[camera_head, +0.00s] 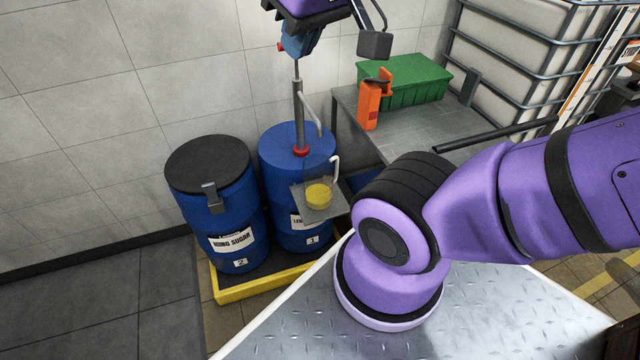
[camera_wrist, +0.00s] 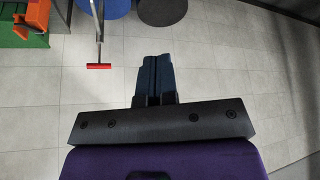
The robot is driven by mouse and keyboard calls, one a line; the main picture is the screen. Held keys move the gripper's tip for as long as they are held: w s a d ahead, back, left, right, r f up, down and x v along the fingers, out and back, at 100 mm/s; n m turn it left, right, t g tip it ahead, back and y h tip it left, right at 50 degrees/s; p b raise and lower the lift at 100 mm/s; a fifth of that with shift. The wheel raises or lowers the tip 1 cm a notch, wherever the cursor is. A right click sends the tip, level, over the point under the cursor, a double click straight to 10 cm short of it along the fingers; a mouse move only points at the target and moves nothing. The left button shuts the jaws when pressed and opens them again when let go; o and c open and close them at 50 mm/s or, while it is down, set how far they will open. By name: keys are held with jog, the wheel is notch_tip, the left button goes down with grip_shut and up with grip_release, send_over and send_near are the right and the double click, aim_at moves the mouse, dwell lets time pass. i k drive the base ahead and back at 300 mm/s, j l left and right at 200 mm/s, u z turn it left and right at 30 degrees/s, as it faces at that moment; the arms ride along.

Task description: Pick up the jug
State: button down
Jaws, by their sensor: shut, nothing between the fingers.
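The jug (camera_head: 319,193) is a small clear vessel with yellow contents, in the middle of the head view. It stands upright on a small grey shelf (camera_head: 335,208) in front of the blue drum (camera_head: 290,146), below a curved spout. The jug cannot be made out in the wrist view. My gripper (camera_wrist: 157,62) shows dark blue fingers in the wrist view, shut with nothing between them.
A pump (camera_head: 298,105) rises from the blue drum. A second drum with a black lid (camera_head: 207,163) stands to its left, both on a yellow-edged pallet (camera_head: 235,292). A grey table (camera_head: 420,124) behind carries a green crate (camera_head: 425,84) and an orange object (camera_head: 369,104).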

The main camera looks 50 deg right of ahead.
aim_at(319, 177)
jog(key=k+z, duration=0.1)
jog(key=z, duration=0.3)
jog(key=l+z, duration=0.3)
jog(key=z, duration=0.15)
